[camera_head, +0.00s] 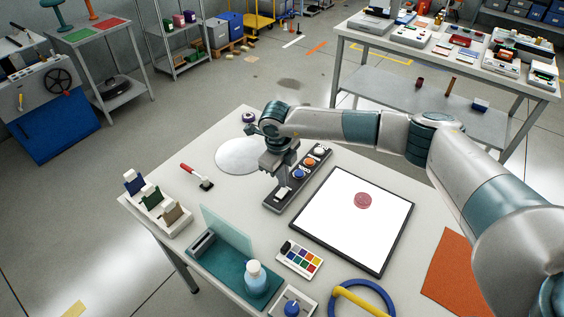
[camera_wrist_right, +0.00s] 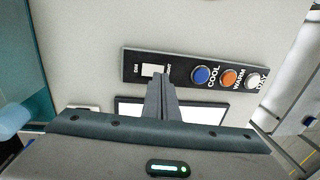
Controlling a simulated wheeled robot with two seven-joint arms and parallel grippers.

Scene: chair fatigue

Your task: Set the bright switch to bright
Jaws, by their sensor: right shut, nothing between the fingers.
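The dark control strip (camera_head: 308,172) lies on the table left of the white panel. Its white rocker switch (camera_head: 282,193) is at the near end, and it also shows in the right wrist view (camera_wrist_right: 152,70). A "DIM" label stands left of the rocker there, and a partly covered "BRIGHT" label stands right. My right gripper (camera_head: 284,182) is shut and empty, pointing down over the strip beside the switch. In the wrist view its fingertips (camera_wrist_right: 163,77) overlap the rocker's right end; I cannot tell whether they touch. My left gripper is not in view.
Blue, orange and white buttons (camera_wrist_right: 229,77) sit along the strip, labelled COOL, WARM and DAY. A framed white panel (camera_head: 340,225) with a reddish disc (camera_head: 363,200) lies right of it.

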